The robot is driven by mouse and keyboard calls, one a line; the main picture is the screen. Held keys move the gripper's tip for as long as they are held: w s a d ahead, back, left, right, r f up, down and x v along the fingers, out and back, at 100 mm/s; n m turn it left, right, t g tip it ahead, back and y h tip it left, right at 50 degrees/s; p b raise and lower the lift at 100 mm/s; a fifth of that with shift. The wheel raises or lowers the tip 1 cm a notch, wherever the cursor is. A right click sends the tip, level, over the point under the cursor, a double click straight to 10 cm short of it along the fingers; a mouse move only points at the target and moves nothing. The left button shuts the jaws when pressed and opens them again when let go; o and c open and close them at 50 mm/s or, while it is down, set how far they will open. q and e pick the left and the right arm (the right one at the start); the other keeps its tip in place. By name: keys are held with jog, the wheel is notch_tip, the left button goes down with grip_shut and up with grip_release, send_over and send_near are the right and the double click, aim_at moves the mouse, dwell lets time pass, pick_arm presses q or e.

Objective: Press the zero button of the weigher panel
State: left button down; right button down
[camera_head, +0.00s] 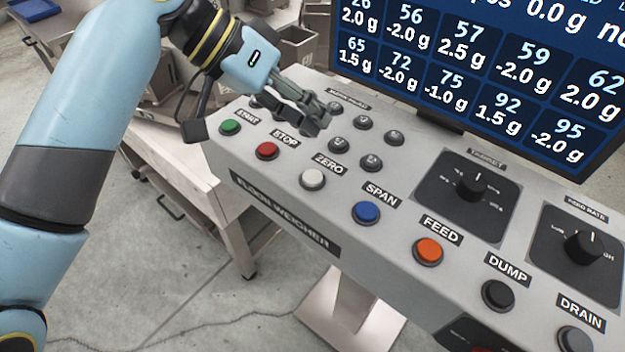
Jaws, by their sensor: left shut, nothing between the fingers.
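The weigher panel (395,265) is a grey sloped console marked FLOOR WEIGHER. Its zero button (312,178) is a white round cap in a dark ring, just below the ZERO label (328,164). My left gripper (322,122) reaches over the panel from the upper left, fingers shut and empty. Its fingertips are above and slightly right of the zero button in the picture, apart from it and near the grey buttons at the back. The gripper covers part of that back row. My right gripper is not in view.
A red stop button (267,150) and a green start button (230,127) lie left of zero; a blue span button (366,211) and an orange feed button (429,249) lie right. A screen (480,75) stands behind the panel.

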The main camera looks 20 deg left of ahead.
pick_arm(q)
jog(key=b, duration=0.5)
send_over(312, 172)
notch_tip(312, 172, down, 5)
jog(key=shift+r, duration=0.1)
jog(key=shift+f, duration=1)
jog(key=shift+f, duration=0.1)
jog(key=shift+f, duration=0.3)
jog(key=shift+f, duration=0.45)
dwell(0.7)
jog(key=shift+r, duration=0.1)
jog(key=shift+r+p, duration=0.75)
jog(key=shift+p, duration=0.25)
